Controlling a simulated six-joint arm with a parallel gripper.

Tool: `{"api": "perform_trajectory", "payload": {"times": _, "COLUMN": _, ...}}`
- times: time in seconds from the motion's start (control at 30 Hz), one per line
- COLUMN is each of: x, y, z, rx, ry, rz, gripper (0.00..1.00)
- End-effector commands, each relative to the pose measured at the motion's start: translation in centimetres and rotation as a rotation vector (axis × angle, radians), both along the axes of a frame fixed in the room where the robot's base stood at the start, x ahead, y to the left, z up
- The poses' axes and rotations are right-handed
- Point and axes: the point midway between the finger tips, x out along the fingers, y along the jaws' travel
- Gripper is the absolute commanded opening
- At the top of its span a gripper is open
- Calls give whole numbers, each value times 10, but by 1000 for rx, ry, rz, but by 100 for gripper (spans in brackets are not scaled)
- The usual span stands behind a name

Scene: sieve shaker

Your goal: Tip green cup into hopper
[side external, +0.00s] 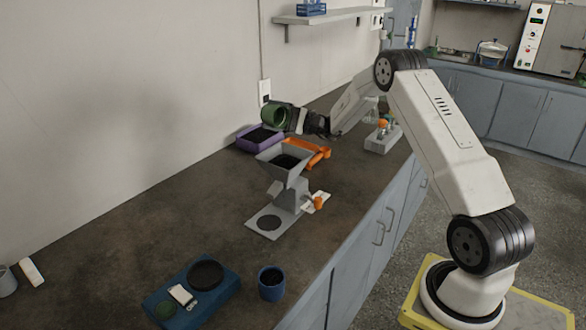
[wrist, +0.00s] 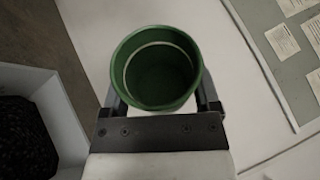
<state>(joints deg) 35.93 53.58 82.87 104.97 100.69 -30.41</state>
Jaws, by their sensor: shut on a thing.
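The green cup (side external: 274,115) is held in my gripper (side external: 298,120), above and behind the hopper in the side view. It is tipped well over, nearly on its side, with its closed or open end toward the left; I cannot tell which there. In the wrist view the green cup (wrist: 157,68) shows its round mouth and a dark green inside, with no contents that I can make out. My gripper's fingers close on both its sides. The grey hopper (side external: 284,160) stands on the bench with dark material in it. A pale box with dark grains (wrist: 45,88), likely the hopper, shows at left.
A purple tray (side external: 247,146) of dark material and an orange tray (side external: 318,155) lie behind the hopper. A blue scale (side external: 222,292) and a blue cup (side external: 271,285) stand at the front. The bench's left middle is clear; the wall is close behind.

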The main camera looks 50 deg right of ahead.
Motion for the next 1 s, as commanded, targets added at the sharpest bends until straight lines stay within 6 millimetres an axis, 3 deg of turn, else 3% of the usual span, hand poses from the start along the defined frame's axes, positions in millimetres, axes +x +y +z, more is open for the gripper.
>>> {"api": "perform_trajectory", "payload": {"times": 0.33, "x": 0, "y": 0, "z": 1, "rx": 6, "ry": 28, "rz": 1, "gripper": 14}}
{"api": "perform_trajectory", "payload": {"times": 0.8, "x": 5, "y": -1, "z": 1, "rx": 81, "ry": 356, "rz": 1, "gripper": 14}}
{"api": "perform_trajectory", "payload": {"times": 1.0, "x": 6, "y": -1, "z": 0, "rx": 90, "ry": 390, "rz": 0, "gripper": 14}}
